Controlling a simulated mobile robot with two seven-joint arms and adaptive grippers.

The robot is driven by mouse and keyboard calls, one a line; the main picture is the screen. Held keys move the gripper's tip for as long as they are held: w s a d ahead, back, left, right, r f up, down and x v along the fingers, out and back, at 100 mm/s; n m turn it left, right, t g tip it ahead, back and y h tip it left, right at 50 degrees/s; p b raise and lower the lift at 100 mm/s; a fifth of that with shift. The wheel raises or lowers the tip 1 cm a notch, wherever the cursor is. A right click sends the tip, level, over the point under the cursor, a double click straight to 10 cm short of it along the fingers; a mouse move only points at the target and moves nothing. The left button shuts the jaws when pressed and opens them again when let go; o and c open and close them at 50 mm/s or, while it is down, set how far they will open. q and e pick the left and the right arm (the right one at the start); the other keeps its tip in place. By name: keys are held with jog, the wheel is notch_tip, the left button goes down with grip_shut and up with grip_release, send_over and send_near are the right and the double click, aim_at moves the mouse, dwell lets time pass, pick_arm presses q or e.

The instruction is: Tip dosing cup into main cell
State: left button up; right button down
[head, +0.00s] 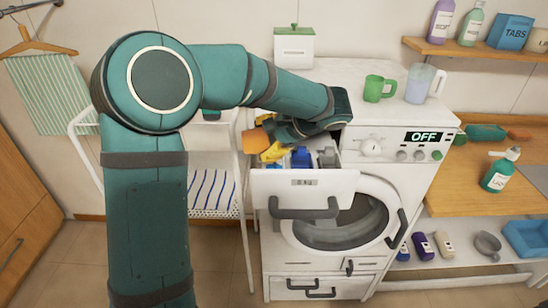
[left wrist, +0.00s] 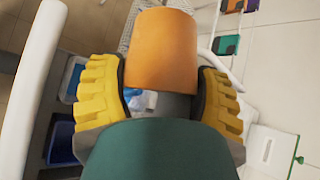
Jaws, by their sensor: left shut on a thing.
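An orange dosing cup (head: 256,140) is held between the yellow fingers of my left gripper (head: 271,149), at the left side of the open white detergent drawer (head: 262,184). The left wrist view also shows the cup (left wrist: 163,50) between both yellow fingers. Cup and gripper are above the drawer's left part. The drawer has a blue compartment (head: 301,157) and a grey-white part (head: 327,158) to its right. The gripper and forearm hide the back of the drawer, and I cannot tell which cell is the main one. The cup's mouth and contents are not visible.
The drawer belongs to a white washing machine (head: 372,136) whose display reads OFF. A green mug (head: 374,88) and a clear jug (head: 419,83) stand on top, with a white green-lidded box (head: 293,47) behind. A drying rack (head: 246,225) stands close on the left.

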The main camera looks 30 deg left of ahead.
pick_arm(q)
jog(key=shift+d+y+p, duration=0.1)
jog(key=shift+y+p, duration=0.2)
dwell(2.6)
